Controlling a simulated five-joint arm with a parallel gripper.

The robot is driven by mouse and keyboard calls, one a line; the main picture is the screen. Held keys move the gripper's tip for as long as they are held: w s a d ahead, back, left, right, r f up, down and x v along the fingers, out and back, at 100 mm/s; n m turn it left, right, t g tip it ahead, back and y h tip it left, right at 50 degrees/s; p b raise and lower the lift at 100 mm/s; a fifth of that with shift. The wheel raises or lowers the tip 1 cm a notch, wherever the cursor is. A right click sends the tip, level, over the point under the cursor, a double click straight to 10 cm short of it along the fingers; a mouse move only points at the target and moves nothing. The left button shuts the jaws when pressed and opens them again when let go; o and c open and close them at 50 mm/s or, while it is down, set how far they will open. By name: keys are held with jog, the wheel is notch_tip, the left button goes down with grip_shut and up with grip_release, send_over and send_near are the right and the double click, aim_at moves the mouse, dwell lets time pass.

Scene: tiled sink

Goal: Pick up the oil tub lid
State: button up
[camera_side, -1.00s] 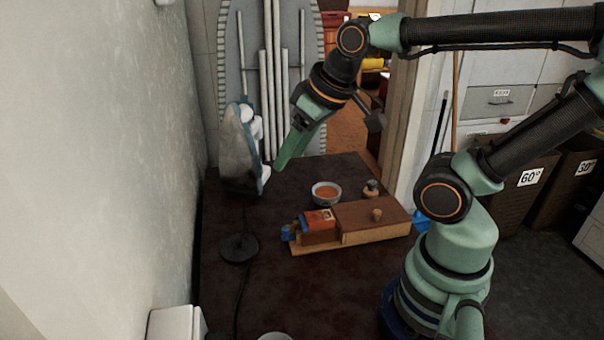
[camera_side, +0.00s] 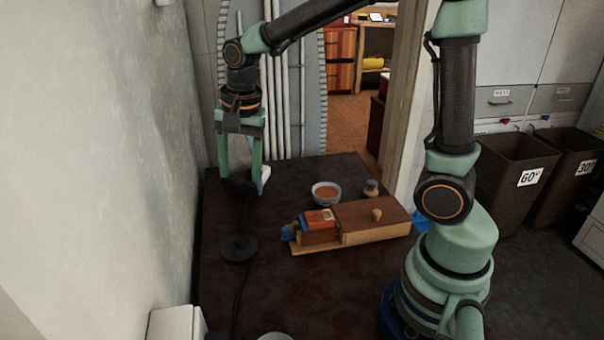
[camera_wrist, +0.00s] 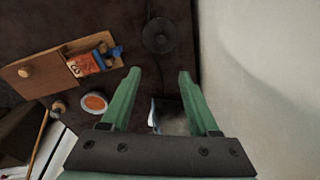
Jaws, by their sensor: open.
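I cannot tell for certain which piece is the oil tub lid. A small dark round piece with a pale wooden top (camera_side: 371,188) stands right of a bowl (camera_side: 315,195) of orange contents. It also shows at the left in the wrist view (camera_wrist: 58,107). My gripper (camera_side: 240,172) points down at the table's far left, well left of the bowl and the small piece. Its fingers are apart in the wrist view (camera_wrist: 160,72), with nothing held between them. A grey-and-blue iron (camera_wrist: 172,118) shows beyond the fingers, partly hidden by the gripper.
A wooden box (camera_side: 372,218) with a knob and a red-brown block (camera_side: 320,228) sits mid-table. A black disc (camera_side: 239,248) with a cord lies at the left. The plaster wall (camera_side: 110,180) is close on the left. The front of the table is mostly clear.

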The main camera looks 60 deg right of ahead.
notch_tip(320, 180, down, 5)
jog(key=w+a+m+g, duration=0.1)
jog(key=w+m, duration=0.2)
jog(key=m, duration=0.2)
send_over(238, 239)
jog(key=shift+g, duration=0.3)
jog(key=f, duration=0.5)
jog(key=w+f, duration=0.1)
jog(key=f, duration=0.1)
jog(key=shift+f, duration=0.35)
jog(key=shift+s+f, duration=0.25)
jog(key=shift+f, duration=1.1)
jog(key=shift+s+f, duration=0.2)
jog(key=shift+f, duration=1.15)
grip_shut()
